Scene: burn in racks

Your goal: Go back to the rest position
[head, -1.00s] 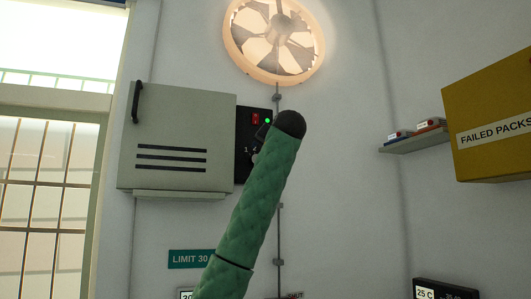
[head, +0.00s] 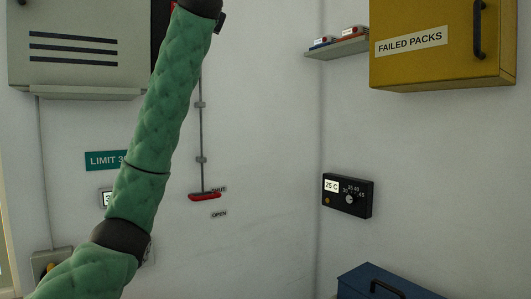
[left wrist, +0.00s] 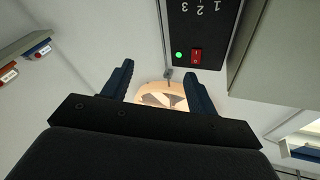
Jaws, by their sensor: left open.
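My left arm (head: 155,120) rises in green padding from the bottom left of the head view to the top edge, where its dark end is cut off. My left gripper shows in the left wrist view (left wrist: 157,69), its two blue fingers apart with nothing between them. A black panel (left wrist: 200,30) with a red switch, a green light and upside-down numbers is close beyond the fingers. My right gripper is in neither view.
A grey cabinet (head: 75,60) hangs at upper left, partly behind my arm. A yellow FAILED PACKS box (head: 440,60) and a small shelf (head: 337,48) are at upper right. A red handle (head: 205,196), a 25 C dial unit (head: 348,195) and a blue box (head: 375,285) are lower.

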